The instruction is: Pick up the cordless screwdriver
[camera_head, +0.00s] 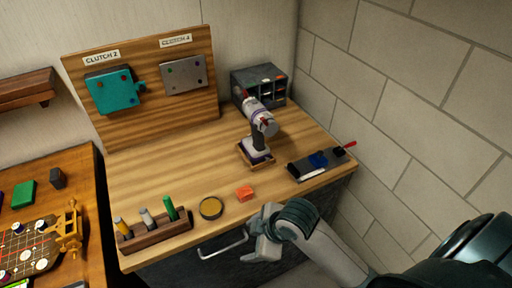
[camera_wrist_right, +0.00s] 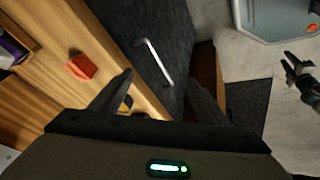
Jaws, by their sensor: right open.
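The cordless screwdriver (camera_head: 262,120) stands upright at the back right of the wooden workbench (camera_head: 205,150) in the head view. It has a grey and white body with red parts, a dark handle and a pale base in a small wooden holder (camera_head: 243,155). My right gripper (camera_head: 257,238) is open and empty at the bench's front edge, well short of the screwdriver. In the right wrist view, its fingers (camera_wrist_right: 160,82) are apart with nothing between them. A dark pronged part at that view's right edge may be my left gripper; its state is unclear.
An orange-red block (camera_head: 244,193) and a round tin (camera_head: 211,208) lie near the front edge. A rack (camera_head: 155,232) of several coloured cylinders is left. A dark tray (camera_head: 315,167) with tools lies right, a grey organizer (camera_head: 259,80) behind. A drawer handle (camera_wrist_right: 153,62) protrudes below.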

